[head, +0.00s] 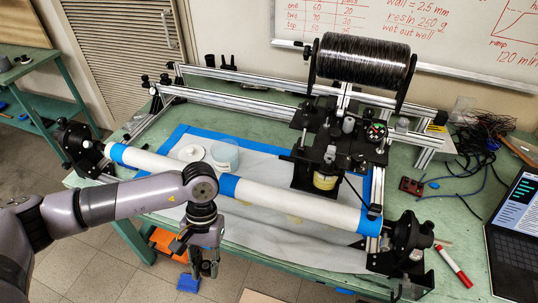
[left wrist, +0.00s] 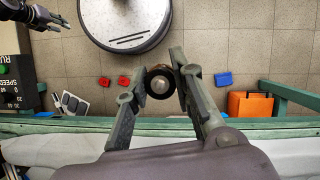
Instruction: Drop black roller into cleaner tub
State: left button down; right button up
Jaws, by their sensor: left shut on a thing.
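My left gripper (head: 205,266) hangs past the front edge of the green bench, above the floor. In the left wrist view it is shut on the black roller (left wrist: 160,84), a small dark cylinder with a brown rim and a pale round centre, seen end-on between the fingers. In the head view the roller is too small and dark to make out. A clear, bluish round tub (head: 225,155), which looks like the cleaner tub, stands on the bench behind my left forearm.
A long white mandrel (head: 290,200) with blue bands spans the bench between my gripper and the tub. A white round dish (head: 190,153) sits left of the tub. The winding carriage (head: 335,150) and fibre spool (head: 362,62) stand to the right. An orange box (left wrist: 250,106) is on the floor.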

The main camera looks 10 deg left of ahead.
aim_at(231, 168)
jog(key=j+z, duration=0.85)
jog(key=k+j+z, duration=0.1)
jog(key=j+z, duration=0.3)
jog(key=k+j+z, duration=0.15)
jog(key=j+z, duration=0.25)
jog(key=k+j+z, duration=0.1)
jog(key=k+j, duration=0.2)
jog(key=j, duration=0.25)
jog(key=k+j, duration=0.3)
jog(key=j, duration=0.2)
jog(key=k+j+z, duration=0.15)
jog(key=k+j, duration=0.2)
jog(key=j, duration=0.2)
jog(key=k+j, duration=0.35)
jog(key=j, duration=0.15)
jog(key=z, duration=0.05)
